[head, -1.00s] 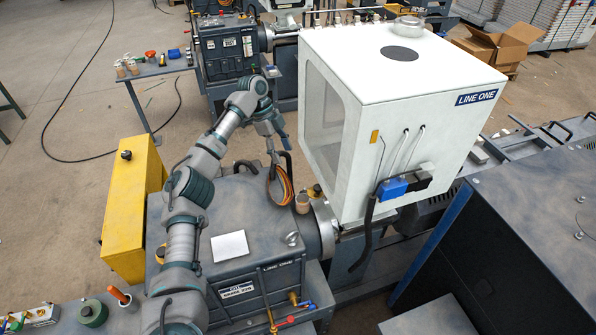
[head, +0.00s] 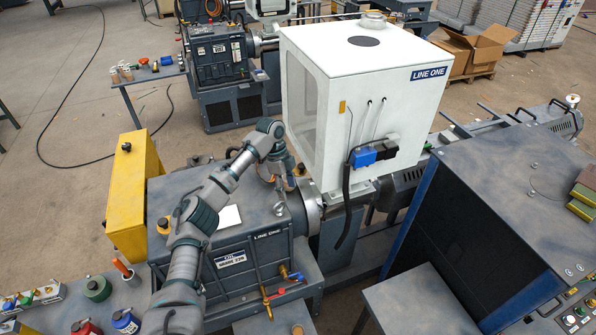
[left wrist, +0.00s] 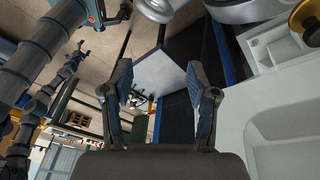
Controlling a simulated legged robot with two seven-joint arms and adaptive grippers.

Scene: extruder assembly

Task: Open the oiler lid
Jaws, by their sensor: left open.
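My left gripper (head: 286,182) is over the grey gearbox housing (head: 238,258), close to its right end and the white cabinet. In the left wrist view its two fingers (left wrist: 163,88) are wide apart with nothing between them. A small silver fitting (head: 279,208) sits on the housing's top just below the gripper; I cannot tell for sure that it is the oiler lid. A brass-coloured round part (left wrist: 308,22) shows at the wrist view's upper right corner. A second arm of mine shows at the wrist view's left, ending in a small dark gripper (left wrist: 82,48).
The white cabinet (head: 352,95) stands just right of the left gripper. A yellow box (head: 128,190) stands at the housing's left. A white sheet (head: 229,216) lies on the housing. Brass valves (head: 270,297) stick out in front. Jars (head: 97,288) stand at lower left.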

